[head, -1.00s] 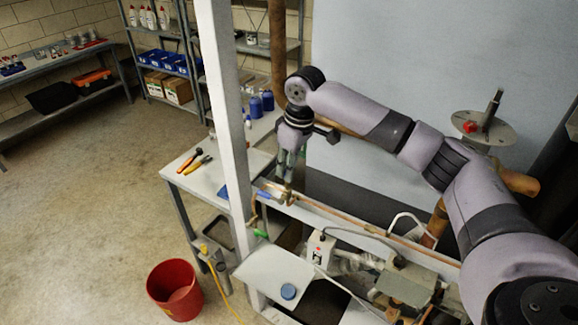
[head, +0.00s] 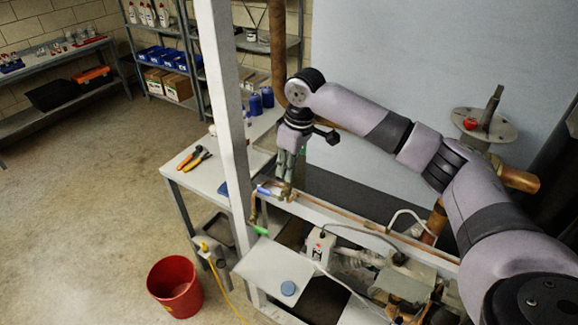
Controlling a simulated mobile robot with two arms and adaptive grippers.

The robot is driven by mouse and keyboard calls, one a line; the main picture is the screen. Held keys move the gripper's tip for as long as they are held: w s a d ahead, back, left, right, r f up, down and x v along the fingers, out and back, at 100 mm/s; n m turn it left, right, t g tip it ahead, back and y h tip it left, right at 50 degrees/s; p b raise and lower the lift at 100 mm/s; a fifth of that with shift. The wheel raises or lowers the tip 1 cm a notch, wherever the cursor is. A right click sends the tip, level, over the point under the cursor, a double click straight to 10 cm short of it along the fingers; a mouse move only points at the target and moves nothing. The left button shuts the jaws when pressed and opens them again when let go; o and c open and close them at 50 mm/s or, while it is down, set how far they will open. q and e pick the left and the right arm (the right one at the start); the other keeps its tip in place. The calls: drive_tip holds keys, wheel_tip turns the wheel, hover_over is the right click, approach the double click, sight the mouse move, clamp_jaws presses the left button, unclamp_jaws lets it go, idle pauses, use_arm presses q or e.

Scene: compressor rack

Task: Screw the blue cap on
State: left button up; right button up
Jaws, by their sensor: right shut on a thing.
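A round blue cap (head: 288,288) lies on a white plate (head: 262,274) at the front of the rack. My right gripper (head: 287,182) points down at the near end of the copper pipe, beside a brass fitting (head: 280,195). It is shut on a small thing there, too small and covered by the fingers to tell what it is. A small blue part (head: 264,190) sits just left of the fingers, and a green part (head: 259,231) is below it. My left gripper is out of view.
A white post (head: 228,140) stands left of my gripper. A bench behind it holds pliers (head: 196,160) and blue bottles (head: 261,100). A red bucket (head: 175,287) is on the floor. A copper pipe (head: 340,219) runs right. The floor at left is open.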

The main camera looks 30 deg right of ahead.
drive_tip(key=shift+f, duration=0.5)
idle(0.4)
drive_tip(key=o, duration=0.8)
drive_tip(key=shift+o, duration=0.2)
drive_tip(key=shift+c, duration=0.5)
